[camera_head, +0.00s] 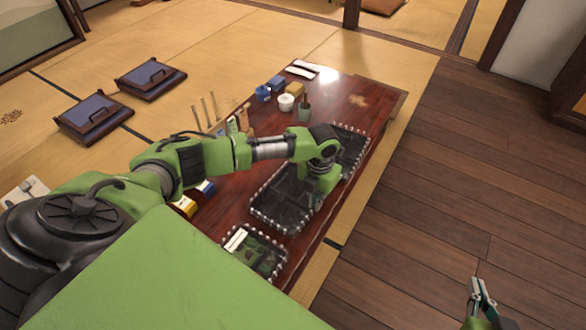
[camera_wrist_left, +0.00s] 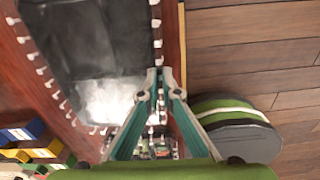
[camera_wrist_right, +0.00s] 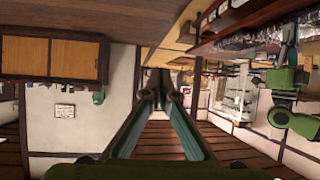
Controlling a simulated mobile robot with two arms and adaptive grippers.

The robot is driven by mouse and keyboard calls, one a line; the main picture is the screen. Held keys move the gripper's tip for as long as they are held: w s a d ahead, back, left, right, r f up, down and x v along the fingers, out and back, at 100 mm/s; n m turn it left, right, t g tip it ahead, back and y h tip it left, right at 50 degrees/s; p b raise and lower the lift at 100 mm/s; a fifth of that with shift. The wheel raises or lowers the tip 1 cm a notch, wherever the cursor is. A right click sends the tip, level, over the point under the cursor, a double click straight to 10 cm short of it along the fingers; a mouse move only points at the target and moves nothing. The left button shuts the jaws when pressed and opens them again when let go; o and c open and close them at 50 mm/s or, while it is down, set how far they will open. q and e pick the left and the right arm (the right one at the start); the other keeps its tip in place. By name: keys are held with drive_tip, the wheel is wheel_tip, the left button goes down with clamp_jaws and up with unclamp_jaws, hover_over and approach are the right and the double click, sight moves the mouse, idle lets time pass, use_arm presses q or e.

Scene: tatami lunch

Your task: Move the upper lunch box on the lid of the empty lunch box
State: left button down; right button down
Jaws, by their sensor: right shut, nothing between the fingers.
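Dark, glossy rectangular pieces edged with pale pegs lie along the right side of the low table; I cannot tell which are lunch boxes or a lid. A large one (camera_head: 275,205) lies in the middle, another (camera_head: 352,140) is farther back, and a small one (camera_head: 243,262) is at the near end. My left gripper (camera_head: 317,203) is over the right edge of the large one. In the left wrist view its fingertips (camera_wrist_left: 161,76) come close together at the pegged edge of a dark panel (camera_wrist_left: 85,40); contact is unclear. My right gripper (camera_head: 478,292) is shut and empty over the floor.
The red-brown table (camera_head: 345,92) also holds a white cup (camera_head: 286,102), a green pot (camera_head: 304,113), a blue cup (camera_head: 262,94) and small boxes at the back. Floor seats (camera_head: 95,117) are at the left. The wooden floor (camera_head: 440,190) at the right is clear.

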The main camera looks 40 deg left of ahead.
use_arm(q)
drive_tip(key=shift+r+p, duration=0.45)
drive_tip(key=shift+r, duration=0.05)
drive_tip(key=shift+r+p, duration=0.5)
drive_tip(key=shift+p, duration=0.05)
drive_tip(key=shift+r+p, duration=1.15)
drive_tip(key=shift+p, duration=0.05)
drive_tip(key=shift+r, duration=0.1)
use_arm(e)
drive_tip(key=s+d+f+g+h, duration=0.1)
drive_tip(key=s+d+f+g, duration=0.25)
drive_tip(key=s, duration=0.45)
drive_tip(key=s+d+f+g+h, duration=0.1)
drive_tip(key=s+d+f+g, duration=0.1)
drive_tip(key=s+f+g, duration=0.4)
use_arm(q)
drive_tip(key=shift+r+p, duration=0.45)
drive_tip(key=shift+p, duration=0.1)
drive_tip(key=shift+r+p, duration=0.65)
use_arm(e)
drive_tip(key=shift+w+a+f+t, duration=0.1)
drive_tip(key=shift+a+f+t, duration=0.15)
drive_tip(key=shift+f, duration=0.6)
drive_tip(key=shift+w+a+f+t, duration=0.1)
drive_tip(key=shift+a+f+t, duration=0.1)
drive_tip(key=shift+f, duration=0.6)
use_arm(q)
drive_tip(key=shift+r, duration=0.1)
